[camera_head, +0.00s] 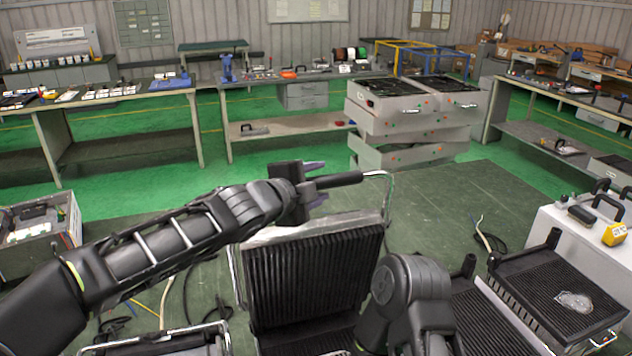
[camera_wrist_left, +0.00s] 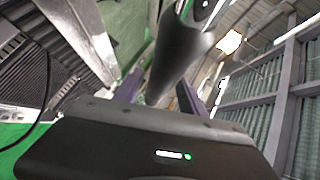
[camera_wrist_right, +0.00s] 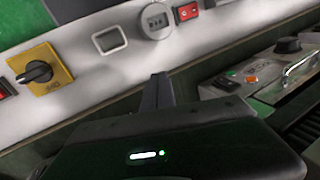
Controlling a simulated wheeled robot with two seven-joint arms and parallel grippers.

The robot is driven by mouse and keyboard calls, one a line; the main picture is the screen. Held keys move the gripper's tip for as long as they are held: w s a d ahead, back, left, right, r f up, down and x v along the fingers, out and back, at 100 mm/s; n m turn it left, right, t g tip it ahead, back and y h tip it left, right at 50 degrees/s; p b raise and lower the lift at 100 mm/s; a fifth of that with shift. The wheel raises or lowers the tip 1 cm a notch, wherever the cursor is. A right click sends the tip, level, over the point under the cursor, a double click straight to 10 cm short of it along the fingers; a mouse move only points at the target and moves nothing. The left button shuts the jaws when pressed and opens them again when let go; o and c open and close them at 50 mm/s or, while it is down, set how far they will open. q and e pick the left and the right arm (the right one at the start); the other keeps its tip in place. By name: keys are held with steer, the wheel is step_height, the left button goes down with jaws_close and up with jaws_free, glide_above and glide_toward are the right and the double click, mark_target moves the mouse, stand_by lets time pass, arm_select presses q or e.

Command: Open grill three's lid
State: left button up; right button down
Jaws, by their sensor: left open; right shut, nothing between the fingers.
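A grill in the lower middle of the head view has its lid (camera_head: 312,275) raised steeply, showing the black ribbed inner face. Its black bar handle (camera_head: 342,180) on a metal rod stands at the lid's top. My left gripper (camera_head: 314,184) is open at the handle's left end. In the left wrist view the handle (camera_wrist_left: 180,55) lies between the spread fingers; contact is unclear. My right gripper (camera_wrist_right: 160,93) is shut and empty, before a pale control panel (camera_wrist_right: 105,70) with a yellow-backed knob (camera_wrist_right: 38,73). The head view hides that gripper. No grill number is readable.
Another ribbed grill part (camera_head: 540,280) lies at the right, beside a white box (camera_head: 560,235) with black handles. A metal-framed grill handle (camera_head: 155,338) shows at bottom left. Loose cables lie on the floor. Green floor (camera_head: 130,200) is open before the workbenches and stacked grey units (camera_head: 400,125).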

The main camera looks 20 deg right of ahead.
arm_select(q)
steer(key=b+v, duration=0.1)
steer(key=v, duration=0.7)
steer(key=shift+f, duration=0.1)
stand_by(0.4)
